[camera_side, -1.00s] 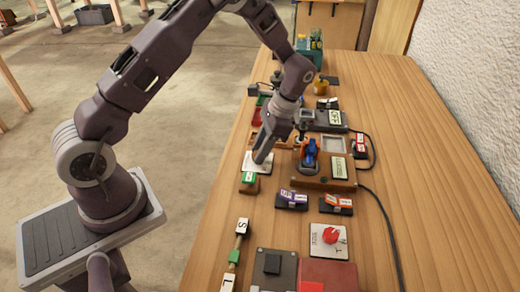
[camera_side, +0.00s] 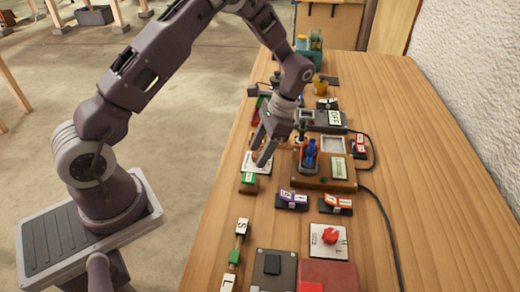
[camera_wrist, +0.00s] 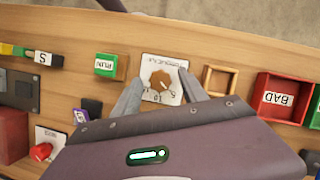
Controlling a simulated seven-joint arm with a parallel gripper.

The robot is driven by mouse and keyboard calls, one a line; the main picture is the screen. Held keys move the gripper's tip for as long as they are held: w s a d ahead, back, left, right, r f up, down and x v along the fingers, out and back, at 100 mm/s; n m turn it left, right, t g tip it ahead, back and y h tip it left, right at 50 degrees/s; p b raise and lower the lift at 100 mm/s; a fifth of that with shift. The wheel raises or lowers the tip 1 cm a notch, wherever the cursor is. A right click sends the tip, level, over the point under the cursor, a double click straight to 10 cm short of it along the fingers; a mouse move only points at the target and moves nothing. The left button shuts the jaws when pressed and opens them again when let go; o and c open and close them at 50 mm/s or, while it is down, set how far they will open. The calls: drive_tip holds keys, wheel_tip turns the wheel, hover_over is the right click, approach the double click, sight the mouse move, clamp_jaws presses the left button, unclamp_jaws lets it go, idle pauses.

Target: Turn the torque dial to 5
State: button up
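The torque dial (camera_wrist: 160,80) is a brown knob on a white plate with dark lettering and numbers, seen upside down in the wrist view. A 5 and a 10 can be made out near its lower edge; the exact pointer setting is too small to read. My gripper (camera_wrist: 158,84) is open, one finger on each side of the dial, with no clear contact. In the side view my gripper (camera_side: 264,152) is low over the white plate (camera_side: 249,165), and its fingers hide most of the knob.
A green RUN block (camera_wrist: 106,65) lies left of the dial, a small wooden tray (camera_wrist: 219,80) and a red BAD bin (camera_wrist: 281,99) right. A blue part sits in a brown fixture (camera_side: 325,183) beside the gripper. A red knob (camera_side: 330,236) is nearer the camera. The table's right side is clear.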

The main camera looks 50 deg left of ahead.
drive_tip(key=v, duration=0.7)
drive_tip(key=s+d+r+n+t, duration=0.1)
drive_tip(key=s+r+t, duration=0.1)
drive_tip(key=s+r, duration=0.35)
drive_tip(key=s+d+r+n+t, duration=0.1)
drive_tip(key=s+d+r+t, duration=0.1)
drive_tip(key=r, duration=0.7)
drive_tip(key=s+d+r+n+t, duration=0.1)
drive_tip(key=s+r+t, duration=0.1)
drive_tip(key=s, duration=0.6)
drive_tip(key=s+d+r+n+t+h, duration=0.1)
drive_tip(key=s+t, duration=0.2)
drive_tip(key=s, duration=0.5)
drive_tip(key=shift+s+d+r+n+t+h, duration=0.2)
drive_tip(key=shift+r+n+t+h, duration=0.1)
drive_tip(key=shift+r, duration=0.1)
